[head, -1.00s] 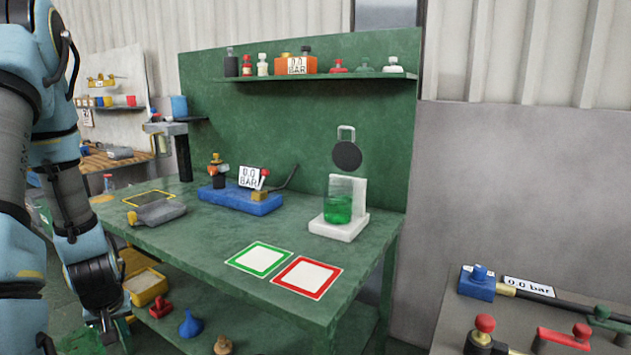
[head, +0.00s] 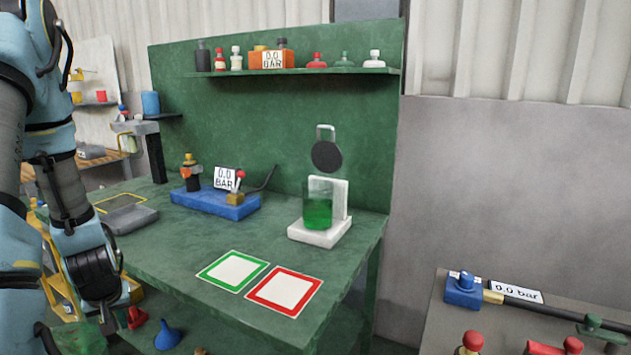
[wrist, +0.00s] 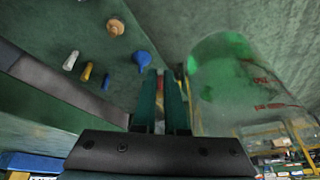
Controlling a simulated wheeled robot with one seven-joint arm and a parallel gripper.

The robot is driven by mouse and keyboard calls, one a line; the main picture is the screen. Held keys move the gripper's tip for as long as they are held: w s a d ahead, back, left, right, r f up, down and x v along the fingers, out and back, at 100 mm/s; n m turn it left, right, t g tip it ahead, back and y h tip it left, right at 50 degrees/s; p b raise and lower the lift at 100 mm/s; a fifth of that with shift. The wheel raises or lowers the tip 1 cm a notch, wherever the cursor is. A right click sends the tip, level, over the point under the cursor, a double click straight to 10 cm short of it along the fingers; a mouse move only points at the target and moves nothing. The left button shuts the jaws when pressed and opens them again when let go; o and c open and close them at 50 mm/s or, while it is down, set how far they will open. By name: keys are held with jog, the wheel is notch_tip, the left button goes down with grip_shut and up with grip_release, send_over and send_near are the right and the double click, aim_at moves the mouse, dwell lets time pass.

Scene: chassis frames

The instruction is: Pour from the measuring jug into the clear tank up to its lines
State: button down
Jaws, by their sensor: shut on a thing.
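The clear tank (head: 318,212) stands upright on a white base with a white back plate, at the right end of the green bench. It holds green liquid; its lines are too small to make out. The measuring jug (wrist: 235,85) is clear, with red markings and a green tint inside, and fills the right of the wrist view. My gripper (wrist: 160,85) is shut on the jug, seemingly by its handle; the grip itself is mostly hidden. In the head view a green see-through part of the jug (head: 82,340) shows low at the left, below bench height and far from the tank.
Green-framed (head: 232,270) and red-framed (head: 284,290) white squares lie on the bench front. A blue gauge block (head: 215,203) stands behind them. A shelf with bottles (head: 300,72) hangs above. A blue funnel (head: 167,336) is below. Another table (head: 530,320) stands at right.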

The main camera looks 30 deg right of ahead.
notch_tip(320, 180, up, 9)
jog(key=p, duration=0.8)
